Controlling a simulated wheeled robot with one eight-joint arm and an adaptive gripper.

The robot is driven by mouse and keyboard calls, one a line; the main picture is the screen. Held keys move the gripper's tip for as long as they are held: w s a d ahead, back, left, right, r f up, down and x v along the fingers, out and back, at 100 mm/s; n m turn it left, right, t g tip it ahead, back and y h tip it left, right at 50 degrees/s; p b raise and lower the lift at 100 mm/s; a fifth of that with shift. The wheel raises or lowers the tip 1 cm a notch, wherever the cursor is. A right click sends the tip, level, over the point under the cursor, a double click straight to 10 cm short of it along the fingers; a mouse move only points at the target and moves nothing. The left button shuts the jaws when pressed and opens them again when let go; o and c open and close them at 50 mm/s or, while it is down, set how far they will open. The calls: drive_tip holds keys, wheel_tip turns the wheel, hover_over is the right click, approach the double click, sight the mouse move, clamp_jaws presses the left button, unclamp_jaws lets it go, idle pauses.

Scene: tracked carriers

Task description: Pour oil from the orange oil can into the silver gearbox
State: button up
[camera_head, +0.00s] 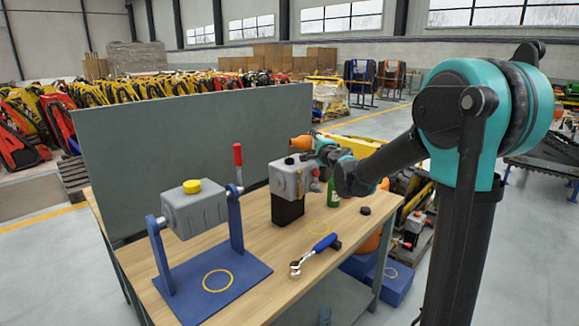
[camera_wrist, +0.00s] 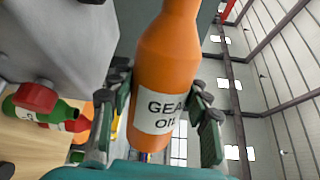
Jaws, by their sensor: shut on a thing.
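My gripper (camera_head: 322,153) is shut on the orange oil can (camera_head: 301,142), behind and just above a silver-grey gearbox (camera_head: 287,178) on a black block. The can looks tipped well over, its narrow end towards the left; no oil stream is visible. In the wrist view, my fingers (camera_wrist: 155,125) clasp the can (camera_wrist: 168,65) on both sides of its "GEAR OIL" label. The gearbox (camera_wrist: 60,40) with a red plug (camera_wrist: 35,97) is at upper left. The can's mouth is out of that view. A second grey box (camera_head: 195,212) with a yellow cap hangs in a blue stand.
The blue stand (camera_head: 220,290) has a red-handled lever (camera_head: 238,158). A blue-handled ratchet (camera_head: 318,250) and a black cap (camera_head: 365,211) lie on the wooden bench (camera_head: 260,252). A green bottle (camera_head: 332,192) stands near my gripper. A grey panel (camera_head: 200,150) backs the bench.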

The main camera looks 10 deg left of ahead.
drive_tip(key=m, duration=0.2)
drive_tip(key=shift+f+m, duration=0.2)
drive_tip(key=shift+m, duration=0.2)
drive_tip(key=m, duration=0.1)
drive_tip(key=r+m, duration=0.1)
drive_tip(key=shift+s+a+r+m+y, duration=0.15)
drive_tip(key=shift+a+r+m+y, duration=0.15)
drive_tip(key=shift+a+m, duration=0.1)
drive_tip(key=m, duration=0.1)
drive_tip(key=m+b, duration=0.1)
drive_tip(key=shift+s+a+r+m, duration=0.15)
drive_tip(key=shift+a+r+m, duration=0.15)
drive_tip(key=shift+a+r, duration=0.1)
drive_tip(key=m, duration=0.2)
drive_tip(key=d+m, duration=0.1)
drive_tip(key=shift+r+m+b, duration=0.15)
drive_tip(key=shift+m+b, duration=0.2)
drive_tip(key=shift+m, duration=0.05)
drive_tip(key=m, duration=0.2)
drive_tip(key=m+b, duration=0.1)
drive_tip(key=m, duration=0.1)
drive_tip(key=shift+w+d+f, duration=0.25)
drive_tip(key=shift+w+d, duration=0.05)
